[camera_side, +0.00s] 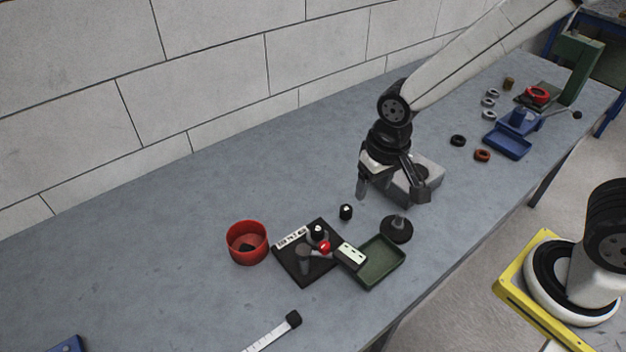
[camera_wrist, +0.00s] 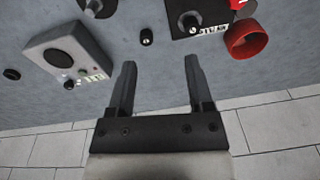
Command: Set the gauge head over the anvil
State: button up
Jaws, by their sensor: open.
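A dark square fixture (camera_side: 299,272) lies flat on the bench in the side view, left of my gripper. It carries a white marked strip (camera_side: 291,238), a black knob with a pale top (camera_side: 318,230), a red ball knob (camera_side: 325,247), a grey cylinder (camera_side: 304,254) and a pale block (camera_side: 351,254) extending toward a green tray. I cannot tell for certain which parts are the gauge head and the anvil. The fixture (camera_wrist: 178,29) is partly cut off in the wrist view. My gripper (camera_side: 391,199) is open and empty above the bench; its fingers (camera_wrist: 160,62) are apart.
A red bowl (camera_side: 247,257) and green tray (camera_side: 397,268) flank the fixture. A small black cylinder (camera_side: 346,212) and a round black stand (camera_side: 397,233) are nearby. A grey dial box (camera_wrist: 50,40) is beside my gripper. Blue fixture (camera_side: 508,142) and rings stand far right.

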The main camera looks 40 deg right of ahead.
jog(key=m+g, duration=0.1)
send_over(324, 245)
jog(key=shift+f, duration=0.65)
jog(key=shift+f, duration=0.15)
jog(key=shift+f, duration=3.8)
grip_shut()
jog(key=shift+r, duration=0.1)
